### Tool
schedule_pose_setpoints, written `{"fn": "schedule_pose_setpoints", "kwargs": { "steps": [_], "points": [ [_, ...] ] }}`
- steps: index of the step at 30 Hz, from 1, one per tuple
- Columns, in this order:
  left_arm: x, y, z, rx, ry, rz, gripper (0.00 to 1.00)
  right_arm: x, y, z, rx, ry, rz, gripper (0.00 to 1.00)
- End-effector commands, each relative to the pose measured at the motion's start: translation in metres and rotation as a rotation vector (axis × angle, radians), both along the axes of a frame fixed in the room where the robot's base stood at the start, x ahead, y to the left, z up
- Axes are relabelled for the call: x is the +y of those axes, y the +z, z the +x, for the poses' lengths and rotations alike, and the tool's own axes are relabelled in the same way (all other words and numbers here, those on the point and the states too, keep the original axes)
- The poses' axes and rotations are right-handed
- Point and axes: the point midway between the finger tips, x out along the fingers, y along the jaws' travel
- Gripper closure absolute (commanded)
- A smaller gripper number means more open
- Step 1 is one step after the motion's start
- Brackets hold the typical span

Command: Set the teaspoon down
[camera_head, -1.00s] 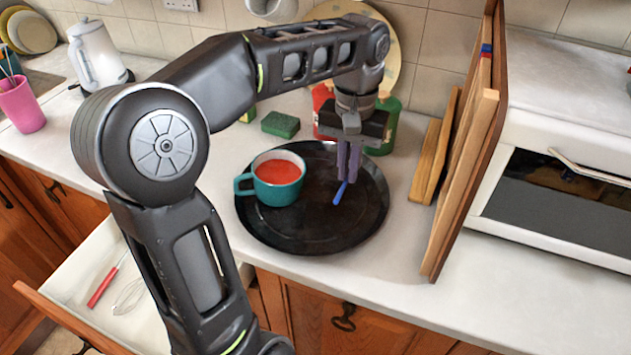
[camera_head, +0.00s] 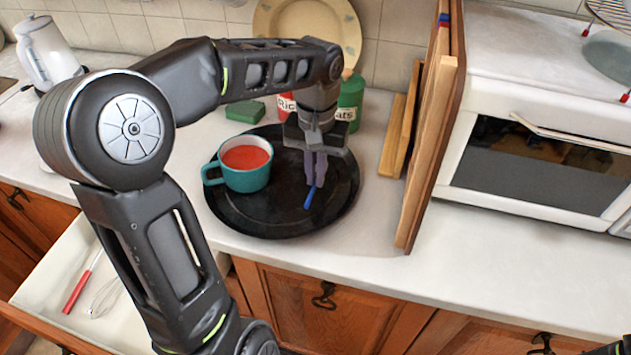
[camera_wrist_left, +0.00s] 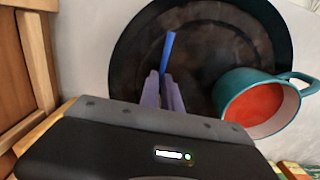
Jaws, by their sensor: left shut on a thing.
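The teaspoon shows only as a blue piece (camera_head: 309,198) sticking out below my left gripper (camera_head: 315,177). In the left wrist view the blue piece (camera_wrist_left: 167,52) juts out past the fingers of my left gripper (camera_wrist_left: 166,88), which are shut on it. The rest of the teaspoon is hidden by the fingers. It hangs over the right part of a round black tray (camera_head: 270,222); I cannot tell whether it touches the tray. My right gripper is not in view.
A teal mug (camera_head: 246,178) with red contents stands on the tray's left side. Wooden boards (camera_head: 432,150) lean upright to the right. A green sponge (camera_head: 244,111) and containers (camera_head: 350,103) are behind. An open drawer (camera_head: 50,270) is at lower left. The front right worktop is clear.

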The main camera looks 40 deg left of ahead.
Motion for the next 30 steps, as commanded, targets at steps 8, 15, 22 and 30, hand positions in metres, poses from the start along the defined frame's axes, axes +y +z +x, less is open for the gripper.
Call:
{"fn": "schedule_pose_setpoints", "kwargs": {
  "steps": [8,15,22,30],
  "points": [
    [0.000,-0.029,0.000,0.002,0.001,-0.001,1.00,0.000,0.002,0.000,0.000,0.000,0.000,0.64],
    [0.000,-0.030,0.000,0.001,0.000,0.000,1.00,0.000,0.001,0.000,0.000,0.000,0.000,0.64],
    [0.000,-0.032,0.000,0.001,0.000,0.000,0.83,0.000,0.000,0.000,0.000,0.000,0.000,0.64],
    [0.000,-0.032,0.000,0.001,0.000,0.000,0.71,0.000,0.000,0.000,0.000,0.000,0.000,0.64]
  ]
}}
